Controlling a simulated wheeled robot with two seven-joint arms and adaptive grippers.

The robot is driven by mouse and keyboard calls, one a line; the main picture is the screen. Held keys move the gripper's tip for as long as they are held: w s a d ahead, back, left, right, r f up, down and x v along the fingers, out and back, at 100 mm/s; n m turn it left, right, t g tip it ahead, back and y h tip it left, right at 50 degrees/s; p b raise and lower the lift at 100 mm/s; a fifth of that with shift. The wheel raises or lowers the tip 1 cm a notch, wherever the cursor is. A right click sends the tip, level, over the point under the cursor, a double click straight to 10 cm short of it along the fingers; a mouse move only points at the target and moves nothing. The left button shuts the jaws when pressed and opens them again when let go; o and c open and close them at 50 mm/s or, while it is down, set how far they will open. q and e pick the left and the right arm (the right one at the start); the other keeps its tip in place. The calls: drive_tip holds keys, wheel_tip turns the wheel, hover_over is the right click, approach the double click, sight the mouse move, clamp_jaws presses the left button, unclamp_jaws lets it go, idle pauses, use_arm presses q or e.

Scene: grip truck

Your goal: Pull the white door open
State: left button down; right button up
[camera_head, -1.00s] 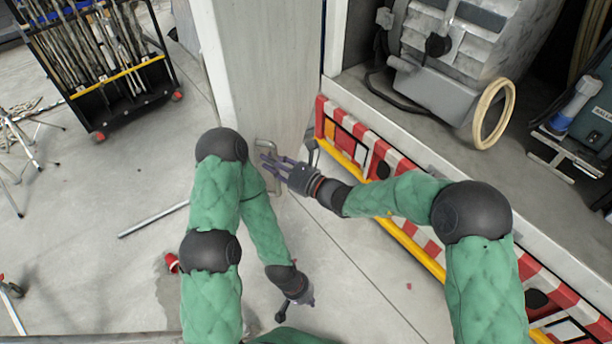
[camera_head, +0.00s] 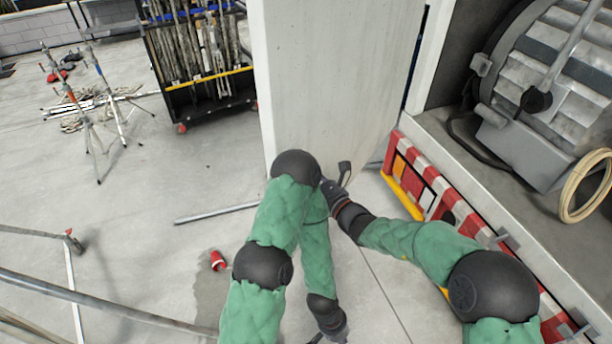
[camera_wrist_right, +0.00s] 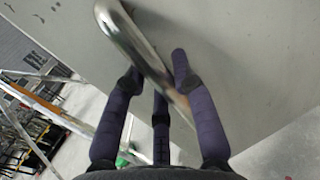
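The white door (camera_head: 330,85) stands upright in the upper middle of the head view. Its bent metal handle (camera_wrist_right: 142,50) crosses the right wrist view, running between the purple fingers of my right gripper (camera_wrist_right: 157,80). The fingers are spread around the handle, with gaps visible; I cannot tell whether any finger touches it. In the head view the right gripper is at the door's lower face, mostly hidden behind my left arm's elbow. My left gripper (camera_head: 335,338) hangs low at the bottom edge, cut off, its fingers unclear.
A red-white barrier (camera_head: 425,185) with yellow edging and a truck bed with a large winch (camera_head: 560,80) stand right. A black tool rack (camera_head: 205,75) and tripods (camera_head: 90,110) stand left. A metal bar (camera_head: 215,213) and red object (camera_head: 218,260) lie on the floor.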

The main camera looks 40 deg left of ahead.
drive_tip(key=o, duration=0.3)
drive_tip(key=shift+w+r, duration=0.2)
drive_tip(key=shift+o, duration=0.2)
drive_tip(key=shift+f, duration=0.15)
drive_tip(key=shift+s, duration=0.1)
drive_tip(key=v, duration=1.2)
